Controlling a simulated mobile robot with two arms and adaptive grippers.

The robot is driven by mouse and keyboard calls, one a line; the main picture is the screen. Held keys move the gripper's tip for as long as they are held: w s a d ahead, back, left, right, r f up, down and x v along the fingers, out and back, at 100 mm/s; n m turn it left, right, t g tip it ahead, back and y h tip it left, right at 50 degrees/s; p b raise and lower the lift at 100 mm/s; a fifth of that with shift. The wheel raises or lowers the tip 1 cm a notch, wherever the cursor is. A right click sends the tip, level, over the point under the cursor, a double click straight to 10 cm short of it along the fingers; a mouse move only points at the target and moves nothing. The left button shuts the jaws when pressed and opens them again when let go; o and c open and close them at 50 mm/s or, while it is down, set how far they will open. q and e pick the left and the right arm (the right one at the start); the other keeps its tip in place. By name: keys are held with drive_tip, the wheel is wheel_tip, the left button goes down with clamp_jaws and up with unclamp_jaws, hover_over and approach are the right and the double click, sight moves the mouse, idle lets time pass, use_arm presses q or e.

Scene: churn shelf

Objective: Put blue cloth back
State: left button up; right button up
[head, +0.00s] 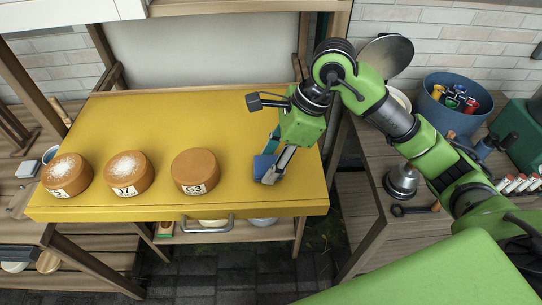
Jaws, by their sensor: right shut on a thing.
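A blue cloth (262,166) shows as a small dark blue piece at the right part of the yellow tabletop (180,120). My right gripper (271,172) reaches down from the right and is shut on the blue cloth, at or just above the yellow surface. Part of the cloth is hidden behind the fingers. My left gripper is not in view.
Three round brown cheeses, the nearest of them (195,171) left of the gripper, stand along the front of the tabletop. At right, a wooden bench (375,235) holds a blue tub (440,118). The tabletop's middle is clear.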

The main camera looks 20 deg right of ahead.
drive_tip(key=shift+f+b, duration=0.3)
drive_tip(key=shift+b, duration=0.05)
drive_tip(key=o, duration=1)
drive_tip(key=shift+r, duration=0.1)
drive_tip(key=shift+r+p, duration=0.15)
drive_tip(key=shift+p, duration=0.15)
drive_tip(key=b+v, duration=0.3)
drive_tip(key=v, duration=0.9)
drive_tip(key=shift+a+r, duration=0.1)
